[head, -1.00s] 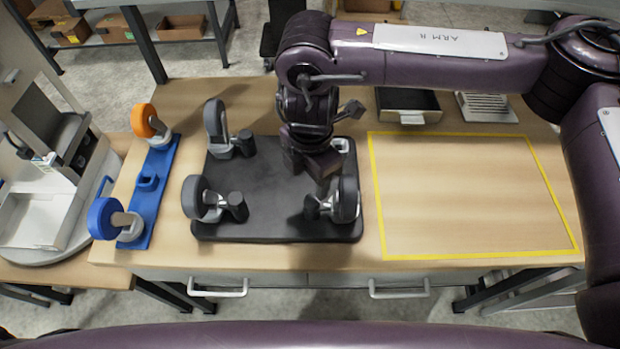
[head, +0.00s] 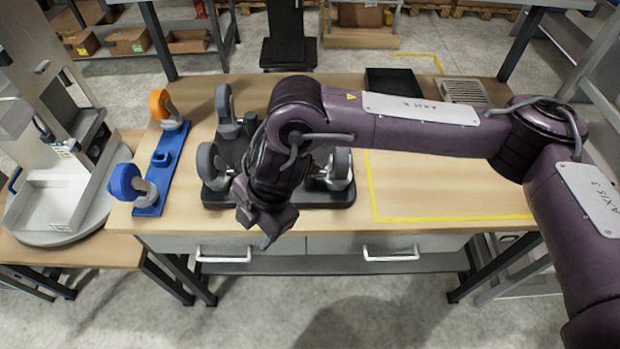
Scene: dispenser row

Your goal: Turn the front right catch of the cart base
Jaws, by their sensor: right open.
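The cart base (head: 293,197) is a black plate lying upside down on the wooden bench, with grey-wheeled casters at its corners. Its front right caster (head: 341,166) stands just right of my right arm; the catch beside it is mostly hidden by that arm. The front left caster (head: 208,165) and back left caster (head: 225,105) show to the left. The back right corner is hidden behind my arm. My right gripper (head: 264,228) is open and empty, in front of the base's front edge, left of the front right caster. My left gripper is out of view.
A blue rail (head: 162,160) with an orange wheel (head: 160,104) and a blue wheel (head: 126,182) lies left of the base. A yellow-outlined area (head: 450,185) at right is clear. A black tray (head: 391,85) stands behind. Two drawer handles (head: 390,255) jut from the bench front.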

